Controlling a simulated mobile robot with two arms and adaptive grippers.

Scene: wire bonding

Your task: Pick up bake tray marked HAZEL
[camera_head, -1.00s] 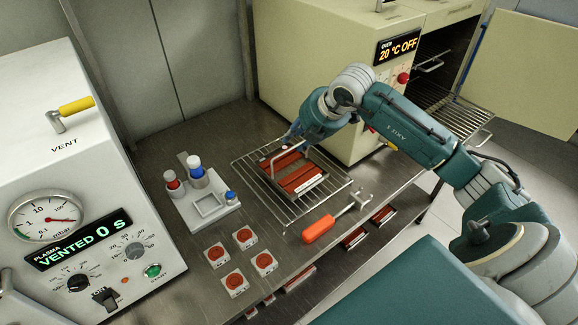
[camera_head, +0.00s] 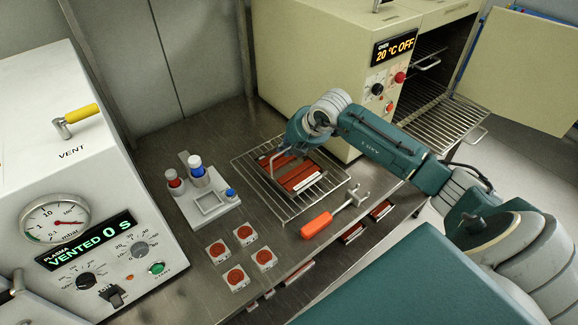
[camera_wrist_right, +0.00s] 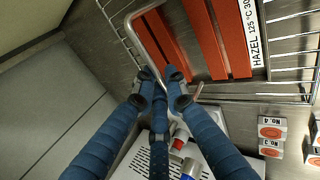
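The bake tray (camera_head: 308,183) holds red-brown strips, has a wire handle and lies on a wire rack on the steel bench. In the right wrist view its white label (camera_wrist_right: 254,34) reads "HAZEL 125 °C 30", cut off by the frame edge. My right gripper (camera_wrist_right: 160,78) has its blue fingertips close together at the corner of the tray's handle (camera_wrist_right: 138,38). I cannot tell whether they press on it. In the head view my right arm hides most of the fingers. My left gripper is not in view.
The wire rack (camera_head: 287,212) sits beside the oven (camera_head: 330,60), whose door is open. A white holder with bottles (camera_head: 199,172), several small red-marked blocks (camera_head: 245,233) and an orange-handled tool (camera_head: 317,225) lie around it. The plasma unit (camera_head: 85,190) stands at left.

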